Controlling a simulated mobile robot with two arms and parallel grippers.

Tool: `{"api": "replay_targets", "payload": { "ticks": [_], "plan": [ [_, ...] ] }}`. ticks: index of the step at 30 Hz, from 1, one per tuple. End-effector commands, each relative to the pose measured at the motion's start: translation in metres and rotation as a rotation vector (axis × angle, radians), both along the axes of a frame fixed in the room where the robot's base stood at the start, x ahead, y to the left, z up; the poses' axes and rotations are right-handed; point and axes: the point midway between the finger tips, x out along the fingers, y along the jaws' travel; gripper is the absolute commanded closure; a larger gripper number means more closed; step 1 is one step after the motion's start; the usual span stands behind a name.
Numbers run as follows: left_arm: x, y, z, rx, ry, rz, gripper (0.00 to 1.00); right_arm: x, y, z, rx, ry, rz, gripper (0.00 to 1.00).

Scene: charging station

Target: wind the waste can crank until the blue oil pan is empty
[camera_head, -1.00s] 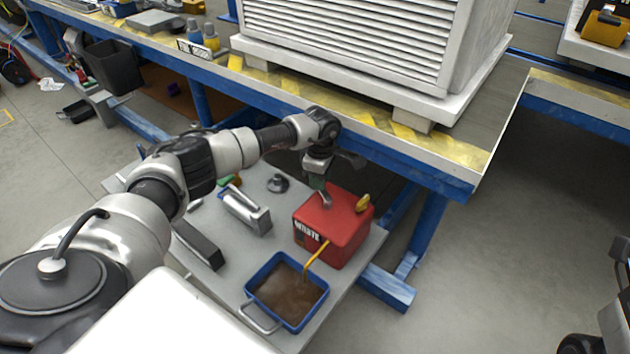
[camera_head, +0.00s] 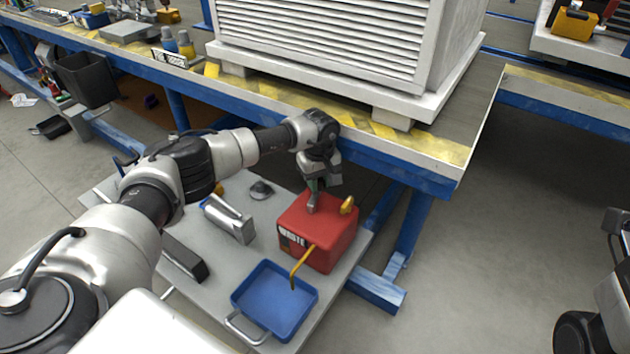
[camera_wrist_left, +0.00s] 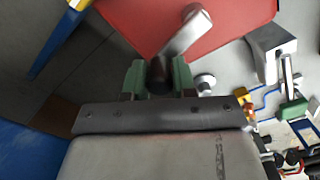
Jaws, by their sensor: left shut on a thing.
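The red waste can (camera_head: 325,240) stands on the low grey shelf under the workbench. The blue oil pan (camera_head: 275,298) sits in front of it, its blue floor bare with no brown oil visible. A yellow tube (camera_head: 302,266) runs from the can into the pan. My left gripper (camera_head: 313,195) is over the can's top. In the left wrist view its green fingers (camera_wrist_left: 160,78) are shut on the dark knob of the silver crank (camera_wrist_left: 188,32), with the red can top beyond.
The workbench edge (camera_head: 400,158) lies just above and behind my left wrist. Open floor is at the right.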

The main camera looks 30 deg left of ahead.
Motion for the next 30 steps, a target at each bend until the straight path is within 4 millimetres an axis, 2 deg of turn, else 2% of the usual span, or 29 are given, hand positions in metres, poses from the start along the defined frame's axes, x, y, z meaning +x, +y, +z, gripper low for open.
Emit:
{"api": "replay_targets", "payload": {
  "ticks": [7, 20, 21, 24, 26, 30],
  "plan": [
    [0.0006, -0.0036, 0.0005, -0.001, 0.0, -0.061, 0.97, 0.0001, 0.0001, -0.0001, -0.002, 0.0, 0.0, 0.57],
    [0.0004, -0.0044, 0.0003, -0.001, 0.0, -0.07, 0.97, -0.0008, 0.0001, 0.0006, -0.005, -0.006, -0.001, 0.57],
    [0.0004, -0.0044, 0.0003, -0.001, 0.0, -0.07, 0.72, -0.0008, 0.0001, 0.0006, -0.005, -0.006, -0.001, 0.57],
    [0.0004, -0.0043, 0.0003, -0.001, 0.001, -0.07, 0.57, -0.001, 0.0001, 0.0006, -0.004, -0.007, -0.001, 0.57],
    [0.0004, -0.0042, 0.0002, -0.001, 0.001, -0.07, 0.48, -0.001, 0.0001, 0.0006, -0.004, -0.007, -0.001, 0.57],
    [0.0003, -0.004, 0.0001, -0.001, 0.001, -0.069, 0.48, -0.0011, 0.0, 0.0006, -0.004, -0.008, -0.001, 0.57]
  ]
}}
